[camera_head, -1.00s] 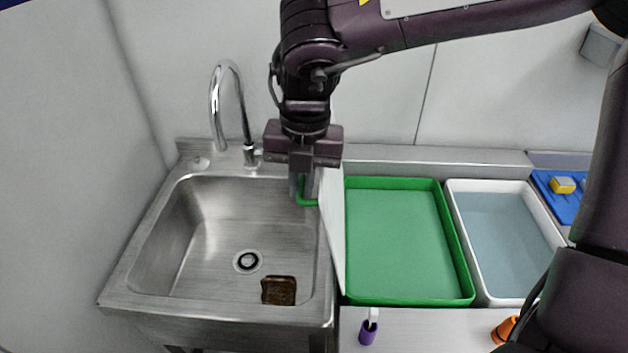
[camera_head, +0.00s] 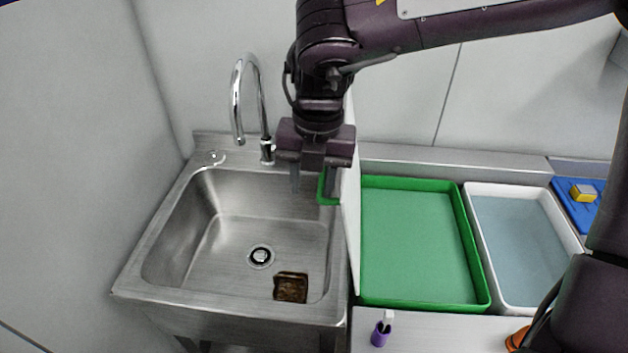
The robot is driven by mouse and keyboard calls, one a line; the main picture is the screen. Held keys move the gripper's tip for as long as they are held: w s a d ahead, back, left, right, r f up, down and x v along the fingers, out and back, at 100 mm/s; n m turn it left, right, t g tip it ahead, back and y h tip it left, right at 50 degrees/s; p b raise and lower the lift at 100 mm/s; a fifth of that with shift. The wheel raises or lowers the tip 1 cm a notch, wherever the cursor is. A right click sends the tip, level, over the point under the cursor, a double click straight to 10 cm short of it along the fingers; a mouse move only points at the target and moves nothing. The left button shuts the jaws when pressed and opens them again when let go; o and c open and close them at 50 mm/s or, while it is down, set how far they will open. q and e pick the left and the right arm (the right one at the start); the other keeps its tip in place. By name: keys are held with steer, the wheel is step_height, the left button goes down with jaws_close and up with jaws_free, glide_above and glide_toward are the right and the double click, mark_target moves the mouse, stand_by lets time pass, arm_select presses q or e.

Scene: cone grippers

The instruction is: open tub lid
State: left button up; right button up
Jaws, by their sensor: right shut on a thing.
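The green tub (camera_head: 482,262) stands right of the sink with its top uncovered and its green inside showing. Its pale lid (camera_head: 350,225) stands on edge, nearly upright, between the tub and the sink, and shows almost edge-on. A green handle (camera_head: 327,201) is on the lid's sink side. My right gripper (camera_head: 314,189) points down above the right rear of the sink and is shut on the handle. One finger hides part of the handle, so the contact is not clear. My left gripper is not in view.
A steel sink (camera_head: 205,240) with a tall faucet (camera_head: 237,100) holds a brown item (camera_head: 291,287). A white tub (camera_head: 572,240) stands right of the green one. A yellow block (camera_head: 582,193) sits on a blue mat (camera_head: 566,203). A purple item (camera_head: 380,334) stands in front.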

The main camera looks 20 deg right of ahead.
steer(key=shift+w+r, duration=0.15)
steer(key=shift+r, duration=0.1)
step_height(320, 180, up, 7)
steer(key=shift+s+d+r, duration=0.2)
steer(key=shift+d, duration=0.1)
stand_by(0.4)
stand_by(0.3)
